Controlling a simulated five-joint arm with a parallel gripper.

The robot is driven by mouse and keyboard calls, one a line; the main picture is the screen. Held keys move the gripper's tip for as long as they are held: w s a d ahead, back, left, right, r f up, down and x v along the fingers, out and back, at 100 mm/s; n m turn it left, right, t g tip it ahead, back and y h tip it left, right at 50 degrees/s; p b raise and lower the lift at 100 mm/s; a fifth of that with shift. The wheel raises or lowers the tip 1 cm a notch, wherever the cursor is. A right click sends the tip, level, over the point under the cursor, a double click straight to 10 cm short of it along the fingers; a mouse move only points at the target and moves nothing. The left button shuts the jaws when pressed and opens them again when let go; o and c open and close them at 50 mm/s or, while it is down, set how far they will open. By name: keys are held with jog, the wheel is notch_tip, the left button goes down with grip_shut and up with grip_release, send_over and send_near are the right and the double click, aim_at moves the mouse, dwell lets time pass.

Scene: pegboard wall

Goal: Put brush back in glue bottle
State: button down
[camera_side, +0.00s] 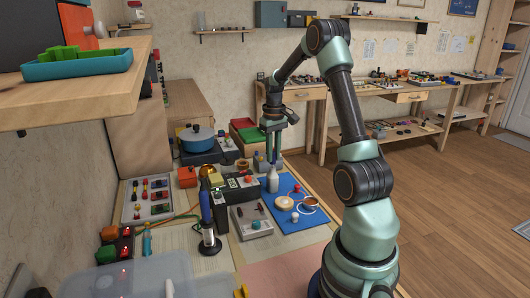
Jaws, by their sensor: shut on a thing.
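A small white bottle (272,182), which looks like the glue bottle, stands upright at the left edge of a blue mat (296,219) on the workbench. My gripper (273,159) points straight down just above the bottle's top, its fingers close together. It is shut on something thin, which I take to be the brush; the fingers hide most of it. At this size I cannot tell whether the brush tip is inside the bottle neck or above it.
A blue pot (198,139) stands behind to the left. A round tan disc (284,203) lies on the mat. A wooden shelf (85,85) overhangs at upper left.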

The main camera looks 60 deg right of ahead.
jog(key=shift+f, duration=0.2)
dwell(0.3)
jog(key=shift+f, duration=0.4)
jog(key=shift+c, duration=0.2)
grip_release()
dwell(0.6)
